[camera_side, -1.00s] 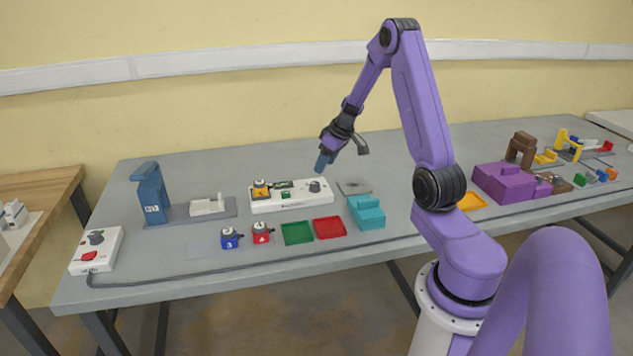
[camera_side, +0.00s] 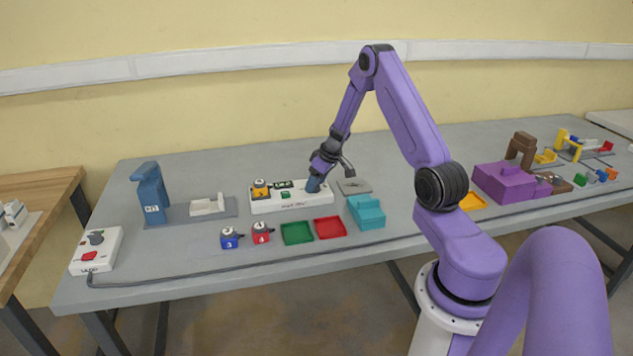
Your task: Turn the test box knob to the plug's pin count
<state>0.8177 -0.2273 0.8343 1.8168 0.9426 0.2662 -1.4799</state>
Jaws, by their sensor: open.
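The white test box (camera_side: 290,204) lies near the middle of the table. A yellow plug (camera_side: 260,189) sits at its left end, and a small green part (camera_side: 285,195) shows on its top. My gripper (camera_side: 312,185) points down at the right end of the box, where the knob is; its fingers hide the knob. The gripper is open, its fingers around or just above the knob; I cannot tell which. A blue plug (camera_side: 229,238) and a red plug (camera_side: 261,233) stand on the table in front of the box. Their pins are too small to count.
A green tray (camera_side: 297,240) and a red tray (camera_side: 329,235) lie in front of the box, with a teal block (camera_side: 367,213) to their right. A blue stand (camera_side: 152,195) is at left. A white switch box (camera_side: 96,270) has a cable along the front edge.

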